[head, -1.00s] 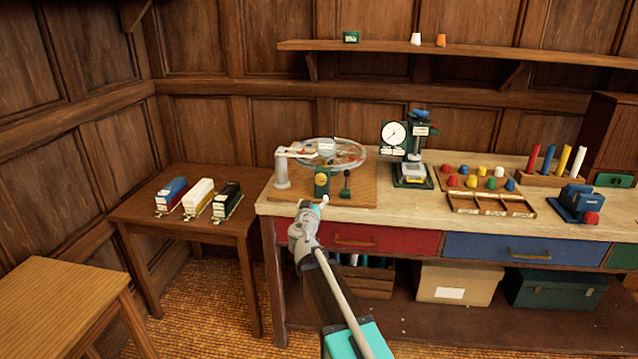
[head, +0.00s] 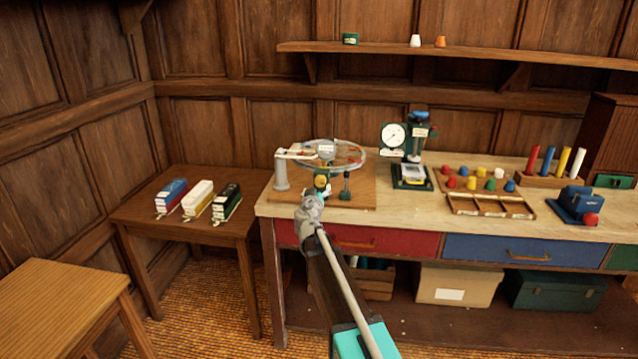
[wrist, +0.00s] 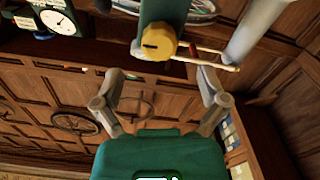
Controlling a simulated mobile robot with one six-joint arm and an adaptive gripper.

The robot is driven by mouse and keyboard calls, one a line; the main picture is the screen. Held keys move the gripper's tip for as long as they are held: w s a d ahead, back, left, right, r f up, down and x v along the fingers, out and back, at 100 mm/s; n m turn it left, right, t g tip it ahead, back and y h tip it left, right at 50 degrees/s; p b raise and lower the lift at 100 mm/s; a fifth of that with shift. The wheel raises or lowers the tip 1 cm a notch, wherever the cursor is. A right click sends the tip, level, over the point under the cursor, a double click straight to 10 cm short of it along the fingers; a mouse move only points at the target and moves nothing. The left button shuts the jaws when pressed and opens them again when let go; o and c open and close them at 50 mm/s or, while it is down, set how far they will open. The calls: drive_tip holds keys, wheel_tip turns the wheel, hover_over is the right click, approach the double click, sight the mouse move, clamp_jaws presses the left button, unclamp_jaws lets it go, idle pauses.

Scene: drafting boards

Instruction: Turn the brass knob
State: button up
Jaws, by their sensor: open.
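The brass knob (wrist: 159,42) is a round yellow knob with a dark slot, on the face of a dark green post (wrist: 160,12) in the wrist view. In the head view the knob (head: 321,181) shows small below the clear wheel, partly covered by my gripper (head: 320,194). In the wrist view my gripper (wrist: 158,74) is open, its two grey fingers spread wide with nothing between them. The knob lies just beyond the fingertips, roughly centred between them, and looks untouched.
A clear wheel (head: 340,153) stands above the knob on a wooden board (head: 362,200). A small dark lever (head: 345,184) is close on the right, and a white post (head: 281,170) on the left. A dial stand (head: 394,136) is farther right.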

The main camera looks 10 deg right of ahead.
sight(320, 183)
drive_tip(key=shift+x, duration=2.95)
